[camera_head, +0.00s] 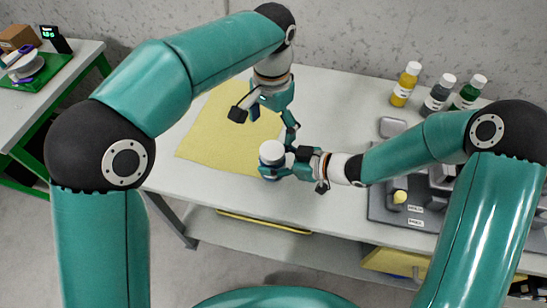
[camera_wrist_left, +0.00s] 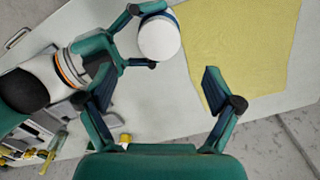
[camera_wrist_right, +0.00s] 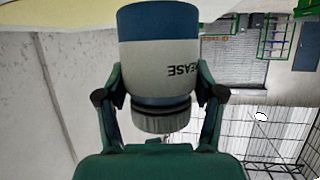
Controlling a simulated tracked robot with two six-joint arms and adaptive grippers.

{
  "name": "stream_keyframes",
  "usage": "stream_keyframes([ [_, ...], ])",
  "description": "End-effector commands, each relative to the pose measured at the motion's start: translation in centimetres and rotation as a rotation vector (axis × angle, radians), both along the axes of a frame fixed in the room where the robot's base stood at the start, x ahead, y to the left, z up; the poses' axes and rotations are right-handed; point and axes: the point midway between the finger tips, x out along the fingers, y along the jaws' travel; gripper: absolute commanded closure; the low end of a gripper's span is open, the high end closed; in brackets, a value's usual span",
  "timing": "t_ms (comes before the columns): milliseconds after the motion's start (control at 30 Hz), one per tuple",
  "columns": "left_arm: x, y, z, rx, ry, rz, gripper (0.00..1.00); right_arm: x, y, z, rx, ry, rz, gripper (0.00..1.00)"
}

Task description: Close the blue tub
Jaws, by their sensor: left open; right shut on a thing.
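The blue tub (camera_wrist_right: 158,60) has blue and pale bands, printed letters ending in "EASE", and a ribbed white lid (camera_wrist_right: 162,118) on its mouth. I cannot tell how tight the lid is. In the head view the white lid (camera_head: 271,152) faces up near the table's front edge. My right gripper (camera_head: 284,167) is shut around the tub's side. I cannot tell whether the tub touches the table. My left gripper (camera_head: 265,112) is open and empty, above and behind the tub. In the left wrist view the lid (camera_wrist_left: 159,39) lies beyond the open fingers (camera_wrist_left: 160,98).
A yellow mat (camera_head: 215,135) lies on the grey table behind and left of the tub. Yellow (camera_head: 405,85), grey (camera_head: 438,93) and green (camera_head: 468,93) bottles stand at the back right. A grey compartment tray (camera_head: 380,208) is at the right, partly hidden by my right arm.

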Motion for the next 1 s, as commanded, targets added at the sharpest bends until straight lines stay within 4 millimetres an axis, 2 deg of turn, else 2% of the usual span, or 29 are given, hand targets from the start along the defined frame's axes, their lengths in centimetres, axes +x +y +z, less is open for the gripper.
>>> stream_keyframes([
  [100, 0.1, -0.1, 2.1, -0.002, -0.002, 0.0, 0.09, 0.0, 0.0, 0.1, 0.001, -0.002, 0.0, 1.0],
  [300, 0.0, 0.0, 3.8, 0.0, 0.0, 0.0, 0.09, 0.0, 0.0, 0.1, 0.001, -0.002, 0.0, 1.0],
  [733, 0.1, 0.3, 3.8, -0.001, 0.005, 0.003, 0.09, 0.0, 0.0, 0.1, 0.001, -0.002, -0.001, 1.0],
  [867, 0.8, 2.1, 2.7, -0.012, 0.027, 0.023, 0.09, 0.0, 0.0, 0.1, 0.001, -0.002, 0.0, 1.0],
  [967, 1.6, 4.9, 0.8, -0.034, 0.061, 0.055, 0.09, 0.0, 0.0, 0.1, 0.001, -0.002, -0.001, 1.0],
  [1000, 1.9, 6.4, -0.2, -0.046, 0.077, 0.072, 0.09, 0.0, 0.0, 0.1, 0.001, -0.002, -0.001, 1.0],
])
